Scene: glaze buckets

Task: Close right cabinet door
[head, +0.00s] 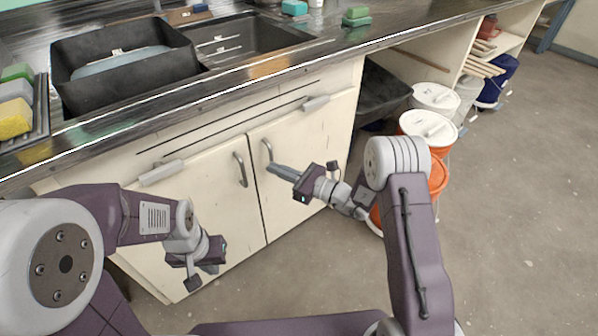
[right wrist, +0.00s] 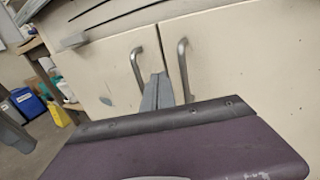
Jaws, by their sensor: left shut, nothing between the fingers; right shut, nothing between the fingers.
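The right cabinet door (head: 318,140) is cream and sits under the counter. It looks flush or nearly flush with the frame; I cannot tell if a small gap remains. Its curved metal handle (head: 267,151) is near its left edge, beside the left door (head: 205,190) and that door's handle (head: 240,169). My right gripper (head: 270,168) is shut and empty, its fingertips close to the right door's handle. In the right wrist view its fingers (right wrist: 157,92) appear between the two handles; contact is unclear. My left gripper (head: 190,272) is shut and empty, low before the left door.
The counter (head: 240,85) overhangs the doors and holds a black basin (head: 120,70). White-lidded orange buckets (head: 430,128) stand right of the cabinet, near my right arm. A blue bucket (head: 497,82) is farther back. The floor (head: 530,200) at right is clear.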

